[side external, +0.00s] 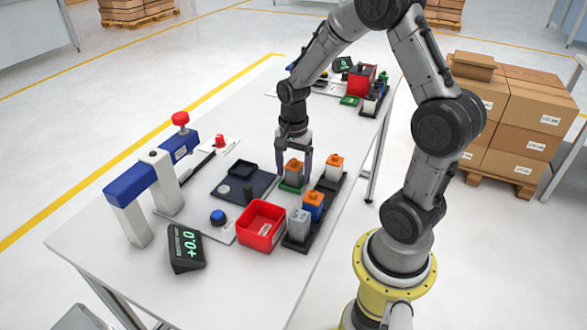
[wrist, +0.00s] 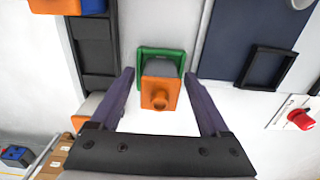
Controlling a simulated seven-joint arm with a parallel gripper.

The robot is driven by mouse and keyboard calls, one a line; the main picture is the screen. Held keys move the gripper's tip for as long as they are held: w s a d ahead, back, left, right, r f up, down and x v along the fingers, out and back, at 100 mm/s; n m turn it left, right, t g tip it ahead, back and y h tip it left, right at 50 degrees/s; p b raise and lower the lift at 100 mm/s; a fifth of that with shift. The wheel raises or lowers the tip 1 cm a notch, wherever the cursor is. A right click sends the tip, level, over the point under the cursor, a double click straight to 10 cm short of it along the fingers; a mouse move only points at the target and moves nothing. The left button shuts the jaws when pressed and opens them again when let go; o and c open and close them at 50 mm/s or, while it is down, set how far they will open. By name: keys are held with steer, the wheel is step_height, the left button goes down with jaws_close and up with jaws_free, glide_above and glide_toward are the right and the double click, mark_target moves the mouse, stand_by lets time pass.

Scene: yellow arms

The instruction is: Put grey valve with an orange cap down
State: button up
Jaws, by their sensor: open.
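The grey valve with an orange cap (side external: 294,170) stands in a small green holder (side external: 290,187) on the white table. In the wrist view its orange cap (wrist: 160,93) faces the camera, with the grey body and the green holder (wrist: 145,54) behind it. My gripper (side external: 293,166) is over the valve, fingers spread. In the wrist view my gripper (wrist: 160,76) has one finger on each side of the valve, with a visible gap on both sides. The valve's underside is hidden.
A black rack (side external: 325,188) at right holds a white valve (side external: 334,168), a blue valve (side external: 313,206) and a grey block (side external: 299,226). A red bin (side external: 261,226) stands in front. A dark mat (side external: 228,183) lies left. A blue-and-white frame (side external: 150,180) stands further left.

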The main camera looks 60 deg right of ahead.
step_height(320, 180, up, 12)
steer(key=s+a+r+n+t, duration=0.2)
steer(key=s+a+n, duration=0.4)
steer(key=n, duration=0.3)
steer(key=s+a+r+n+t, duration=0.3)
steer(key=s+a+n, duration=0.3)
steer(key=n, duration=0.3)
steer(key=shift+s+a+r+t, duration=0.3)
steer(key=shift+s+a+r, duration=0.15)
steer(key=shift+a, duration=0.25)
